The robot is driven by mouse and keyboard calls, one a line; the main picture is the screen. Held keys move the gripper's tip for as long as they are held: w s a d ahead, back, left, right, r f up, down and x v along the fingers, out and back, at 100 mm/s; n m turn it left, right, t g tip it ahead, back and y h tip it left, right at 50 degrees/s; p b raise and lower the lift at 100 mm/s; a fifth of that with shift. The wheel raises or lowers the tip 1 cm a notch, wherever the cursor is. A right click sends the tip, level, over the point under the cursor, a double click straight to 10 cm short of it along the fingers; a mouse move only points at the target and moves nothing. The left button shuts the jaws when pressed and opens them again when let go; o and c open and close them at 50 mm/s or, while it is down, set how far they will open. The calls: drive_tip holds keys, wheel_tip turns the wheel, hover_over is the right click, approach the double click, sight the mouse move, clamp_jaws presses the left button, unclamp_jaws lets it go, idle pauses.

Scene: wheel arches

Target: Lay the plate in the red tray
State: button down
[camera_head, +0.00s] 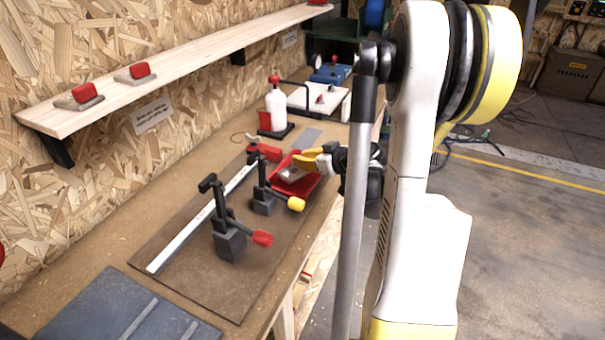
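The red tray (311,186) sits on the workbench, near its right edge. A small grey metallic piece (291,174) shows inside the tray outline; it looks like the plate, but I cannot tell whether it rests on the tray floor. My gripper (304,160) has yellow fingers and reaches in from the right, over the tray's far part. The fingertips appear close to the grey piece. The view is too small to tell whether they touch it or how far apart they are. My arm hides what lies to the right of the tray.
Two dark toggle clamps, one with a red tip (262,239) and one with a yellow tip (296,204), stand on the brown mat (190,273), left of the tray. A white bottle (275,108) stands behind. A wooden shelf (200,52) runs along the wall above.

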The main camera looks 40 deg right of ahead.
wheel_tip(320, 180, down, 4)
drive_tip(key=shift+f+b, duration=0.1)
drive_tip(key=shift+b, duration=1.05)
drive_tip(key=c, duration=1.5)
unclamp_jaws()
